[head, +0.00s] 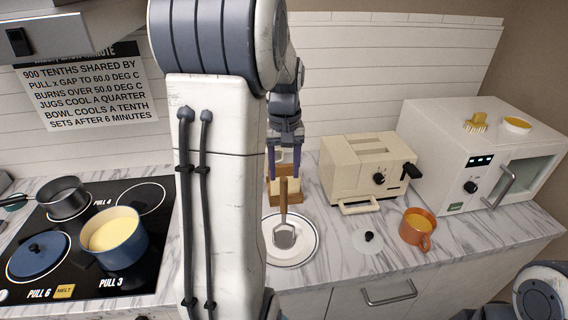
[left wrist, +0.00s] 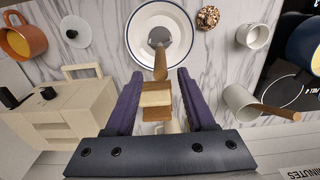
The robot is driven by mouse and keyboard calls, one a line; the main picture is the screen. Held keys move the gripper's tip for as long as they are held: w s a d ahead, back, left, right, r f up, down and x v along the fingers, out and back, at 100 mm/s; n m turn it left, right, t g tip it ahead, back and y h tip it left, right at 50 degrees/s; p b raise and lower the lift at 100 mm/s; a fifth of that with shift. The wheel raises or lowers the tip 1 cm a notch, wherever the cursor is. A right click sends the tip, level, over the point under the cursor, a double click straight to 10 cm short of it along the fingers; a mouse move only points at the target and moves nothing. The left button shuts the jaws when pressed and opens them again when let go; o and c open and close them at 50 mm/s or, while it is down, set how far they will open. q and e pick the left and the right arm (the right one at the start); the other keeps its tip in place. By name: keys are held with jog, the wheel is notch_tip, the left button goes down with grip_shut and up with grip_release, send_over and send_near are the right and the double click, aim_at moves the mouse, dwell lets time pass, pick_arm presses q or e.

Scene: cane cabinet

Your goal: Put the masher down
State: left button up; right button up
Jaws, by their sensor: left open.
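The masher, with a wooden handle (head: 283,196) and a flat grey head (head: 285,236), has its head over a white dark-rimmed plate (head: 304,254). In the left wrist view the masher (left wrist: 160,62) points its handle back toward my gripper. My left gripper (head: 284,174) is open above the handle end and a wooden block (head: 272,198). In the left wrist view its two purple fingers (left wrist: 160,76) stand apart, on either side of the handle end and block (left wrist: 156,100), with nothing clamped. Whether the handle rests on the block is unclear. My right gripper is out of view.
A cream toaster (head: 368,168) and a white microwave (head: 480,155) stand right of the plate. An orange mug (head: 416,229) is in front. A blue pot (head: 113,237) stands on the hob at left. My left arm hides part of the counter.

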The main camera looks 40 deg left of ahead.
pick_arm(q)
notch_tip(320, 180, up, 2)
jog(key=shift+r, duration=0.2)
jog(key=shift+d, duration=0.15)
jog(key=s+d+f+m, duration=0.15)
jog(key=d+m, duration=0.35)
jog(key=d, duration=0.6)
jog(key=s+d+m, duration=0.2)
jog(key=d+m, duration=0.2)
jog(key=d, duration=0.7)
jog(key=s+d+f+m, duration=0.2)
jog(key=s+d+m, duration=0.2)
jog(key=s, duration=0.3)
jog(key=s+d+f+m+h, duration=0.1)
jog(key=s+d+m, duration=0.3)
jog(key=s, duration=0.3)
jog(key=shift+d+f, duration=0.35)
jog(key=shift+d, duration=0.5)
jog(key=shift+w, duration=0.1)
notch_tip(320, 180, down, 2)
jog(key=b, duration=0.2)
jog(key=shift+f+b, duration=0.25)
jog(key=shift+b, duration=0.05)
